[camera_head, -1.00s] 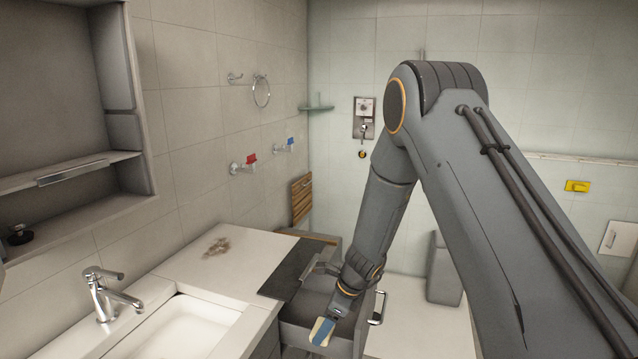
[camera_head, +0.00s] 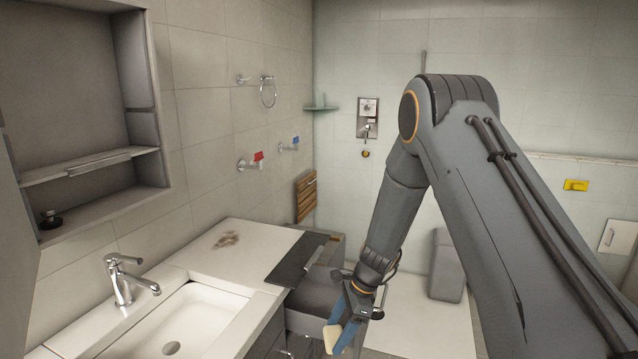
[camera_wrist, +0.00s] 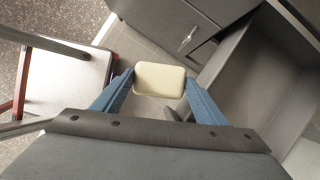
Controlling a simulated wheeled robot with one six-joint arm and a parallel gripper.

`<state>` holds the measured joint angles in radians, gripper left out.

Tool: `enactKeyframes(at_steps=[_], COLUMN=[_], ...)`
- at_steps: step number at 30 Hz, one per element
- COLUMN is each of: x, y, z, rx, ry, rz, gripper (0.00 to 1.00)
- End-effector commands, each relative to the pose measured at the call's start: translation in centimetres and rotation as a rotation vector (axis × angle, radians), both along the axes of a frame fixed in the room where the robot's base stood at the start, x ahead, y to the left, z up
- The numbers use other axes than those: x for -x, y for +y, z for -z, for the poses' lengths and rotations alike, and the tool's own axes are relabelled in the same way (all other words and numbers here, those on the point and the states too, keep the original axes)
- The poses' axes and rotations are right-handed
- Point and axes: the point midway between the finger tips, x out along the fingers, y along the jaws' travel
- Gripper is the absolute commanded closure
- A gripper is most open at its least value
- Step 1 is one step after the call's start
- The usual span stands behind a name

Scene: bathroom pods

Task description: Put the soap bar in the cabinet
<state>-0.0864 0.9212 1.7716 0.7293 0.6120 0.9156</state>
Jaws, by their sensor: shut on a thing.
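The soap bar (camera_head: 333,340) is a small cream block with rounded corners. It also shows in the wrist view (camera_wrist: 160,79). My gripper (camera_head: 343,334) has blue fingers shut on the soap bar; in the wrist view (camera_wrist: 158,88) one finger presses each side. It holds the bar in the air by the open grey drawer (camera_head: 322,293) under the counter. The wall cabinet (camera_head: 84,150), an open recess with a shelf, is at upper left, well away from my gripper. A pale door edge shows at its left.
The counter (camera_head: 200,262) has a sink (camera_head: 190,325) and a tap (camera_head: 120,280). A dark panel (camera_head: 297,258) lies at the counter's right end. A small black item (camera_head: 50,218) sits in the cabinet's bottom. The wrist view shows a white-topped stool-like thing (camera_wrist: 68,82) at left.

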Motion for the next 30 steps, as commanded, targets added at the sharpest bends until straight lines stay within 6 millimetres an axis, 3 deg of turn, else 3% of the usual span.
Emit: enactKeyframes(at_steps=[5,12,16,21,30], x=[1.6,4.9,5.9,6.5,6.6], y=[-2.2,-8.6,-11.8,-14.2,-14.7], z=[0.4,0.6,0.4,0.2,0.2], rx=[0.0,0.001,0.001,0.0,0.0], ry=[0.001,0.005,0.004,0.003,0.002], rz=[-0.333,-0.997,-1.251,-1.428,-1.466], gripper=[0.58,0.58,0.58,0.58,0.58])
